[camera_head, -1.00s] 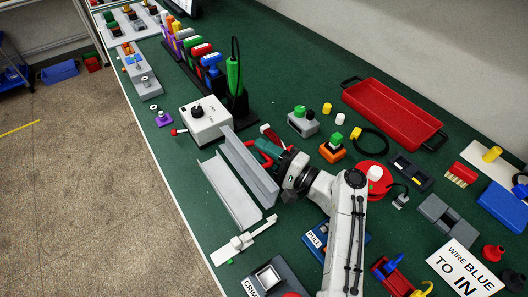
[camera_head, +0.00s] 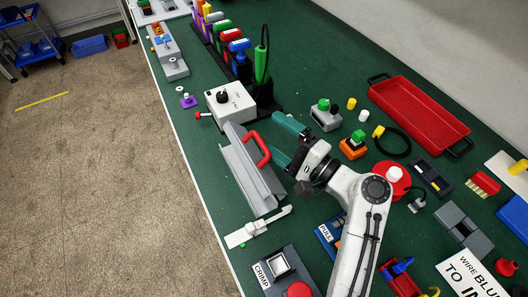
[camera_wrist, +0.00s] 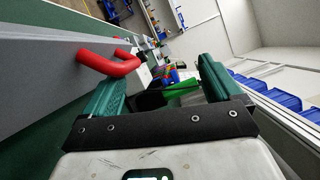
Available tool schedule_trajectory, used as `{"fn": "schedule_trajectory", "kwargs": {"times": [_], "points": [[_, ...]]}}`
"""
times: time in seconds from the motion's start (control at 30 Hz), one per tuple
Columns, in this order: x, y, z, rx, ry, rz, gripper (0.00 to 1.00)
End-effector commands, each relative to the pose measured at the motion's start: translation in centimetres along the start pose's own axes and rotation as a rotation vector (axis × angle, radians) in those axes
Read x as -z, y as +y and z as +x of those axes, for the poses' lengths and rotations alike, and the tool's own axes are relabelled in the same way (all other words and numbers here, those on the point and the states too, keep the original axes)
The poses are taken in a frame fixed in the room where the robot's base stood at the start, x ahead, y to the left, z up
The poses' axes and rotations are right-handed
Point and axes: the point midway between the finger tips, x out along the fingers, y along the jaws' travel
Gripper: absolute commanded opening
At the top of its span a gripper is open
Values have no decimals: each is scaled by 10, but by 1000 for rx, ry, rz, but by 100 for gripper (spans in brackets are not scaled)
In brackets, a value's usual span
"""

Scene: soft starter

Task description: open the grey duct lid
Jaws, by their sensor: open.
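The grey duct lid (camera_head: 262,181) is a long panel with a red U-shaped handle (camera_head: 258,148). It leans over the grey duct channel (camera_head: 233,172), and part of the channel stays visible along its left side. Whether the lid touches the channel's left wall cannot be told. My gripper (camera_head: 276,138) is open, its teal fingers just right of the handle, with nothing between them. In the wrist view the handle (camera_wrist: 112,64) shows by the left finger's tip, with a grey panel (camera_wrist: 45,75) at the left; contact with the finger is unclear.
A white box with a black knob (camera_head: 231,103) stands at the channel's far end. A white bracket (camera_head: 257,229) lies at its near end. A green-handled tool (camera_head: 261,65) stands in a black rack behind. Green bench top is clear left of the channel, up to its edge.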

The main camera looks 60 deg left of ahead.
Motion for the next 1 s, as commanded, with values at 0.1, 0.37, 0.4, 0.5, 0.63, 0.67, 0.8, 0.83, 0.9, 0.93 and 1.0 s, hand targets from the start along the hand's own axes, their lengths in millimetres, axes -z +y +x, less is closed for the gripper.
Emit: {"fn": "schedule_trajectory", "kwargs": {"times": [0.1, 0.37, 0.4, 0.5, 0.63, 0.67, 0.8, 0.83, 0.9, 0.93, 1.0], "points": [[-15, -28, -7, 28, 2, -15, 76], [-56, -39, -20, 27, 1, -15, 67], [-62, -40, -21, 26, 1, -16, 40], [-77, -40, -24, 21, -1, -14, 40], [-92, -41, -27, 19, -1, -13, 40], [-94, -41, -28, 18, -1, -13, 40], [-101, -41, -29, 17, -2, -12, 40], [-101, -41, -29, 17, -2, -11, 40], [-102, -41, -29, 16, -2, -11, 40], [-102, -41, -29, 16, -2, -11, 40], [-102, -41, -29, 16, -2, -11, 40]]}}
